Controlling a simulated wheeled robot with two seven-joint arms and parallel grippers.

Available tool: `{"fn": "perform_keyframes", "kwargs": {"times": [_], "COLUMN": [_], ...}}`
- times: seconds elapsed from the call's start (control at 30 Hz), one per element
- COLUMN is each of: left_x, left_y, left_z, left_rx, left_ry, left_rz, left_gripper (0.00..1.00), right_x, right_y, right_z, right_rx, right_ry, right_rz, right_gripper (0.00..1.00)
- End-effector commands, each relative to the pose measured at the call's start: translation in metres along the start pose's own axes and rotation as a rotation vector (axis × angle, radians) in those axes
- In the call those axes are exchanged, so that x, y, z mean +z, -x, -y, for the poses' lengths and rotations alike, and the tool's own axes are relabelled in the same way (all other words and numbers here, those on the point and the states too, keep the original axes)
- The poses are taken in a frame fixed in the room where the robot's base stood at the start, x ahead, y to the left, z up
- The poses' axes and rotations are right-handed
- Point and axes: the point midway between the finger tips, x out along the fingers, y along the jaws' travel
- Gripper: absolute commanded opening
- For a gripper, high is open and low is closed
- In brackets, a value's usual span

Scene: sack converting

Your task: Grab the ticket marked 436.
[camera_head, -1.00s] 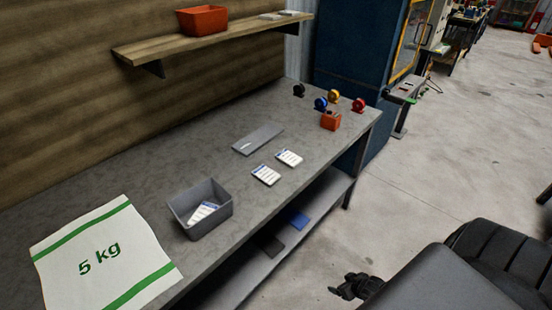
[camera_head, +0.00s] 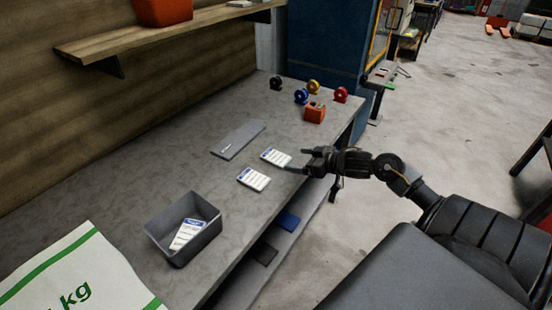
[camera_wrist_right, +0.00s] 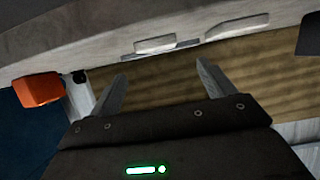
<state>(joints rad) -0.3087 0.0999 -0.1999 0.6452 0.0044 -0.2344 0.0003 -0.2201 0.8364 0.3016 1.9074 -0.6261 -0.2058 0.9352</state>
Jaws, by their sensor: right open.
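Two white tickets with blue headers lie flat on the grey bench, the farther ticket (camera_head: 275,157) and the nearer ticket (camera_head: 253,179). Another ticket or small stack (camera_head: 187,233) lies inside the grey bin (camera_head: 160,240). The numbers are too small to read, so I cannot tell which is 436. My right gripper (camera_head: 298,160) is open and empty at the bench's front edge, just right of the farther ticket. In the right wrist view its two fingers (camera_wrist_right: 162,76) are spread, with pale flat shapes, probably the tickets, beyond them. My left gripper is not in view.
A grey flat plate (camera_head: 238,140) lies behind the tickets. An orange block (camera_head: 315,113) and several tape rolls (camera_head: 302,96) stand at the far end. A white sack (camera_head: 85,275) lies front left. A wooden shelf (camera_head: 160,38) overhangs the bench; a lower shelf holds a blue item (camera_head: 288,221).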

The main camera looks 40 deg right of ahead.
Motion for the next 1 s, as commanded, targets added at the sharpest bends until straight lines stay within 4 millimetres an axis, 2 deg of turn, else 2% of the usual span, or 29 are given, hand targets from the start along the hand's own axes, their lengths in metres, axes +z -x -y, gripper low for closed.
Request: {"fn": "perform_keyframes", "kwargs": {"times": [0.1,0.2,0.47,0.7,0.8,1.0], "left_x": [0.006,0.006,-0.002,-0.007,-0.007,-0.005], "left_y": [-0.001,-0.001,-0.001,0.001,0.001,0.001], "left_z": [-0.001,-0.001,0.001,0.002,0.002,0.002], "left_rx": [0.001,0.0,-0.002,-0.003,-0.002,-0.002], "left_ry": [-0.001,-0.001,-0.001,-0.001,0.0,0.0], "left_rz": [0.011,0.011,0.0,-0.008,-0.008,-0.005], "left_gripper": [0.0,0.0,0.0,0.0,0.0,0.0], "right_x": [0.0,0.0,0.001,0.002,0.003,0.003], "right_y": [-0.017,-0.024,-0.032,-0.066,-0.075,-0.078], "right_z": [-0.001,-0.001,-0.002,-0.004,-0.004,-0.004], "right_rx": [0.002,0.003,0.005,0.006,0.006,0.006], "right_ry": [-0.003,-0.001,-0.004,-0.006,-0.003,-0.002], "right_rz": [-0.003,-0.001,-0.002,-0.003,-0.002,-0.001], "right_gripper": [0.82,0.82,0.82,0.82,0.82,0.82]}}
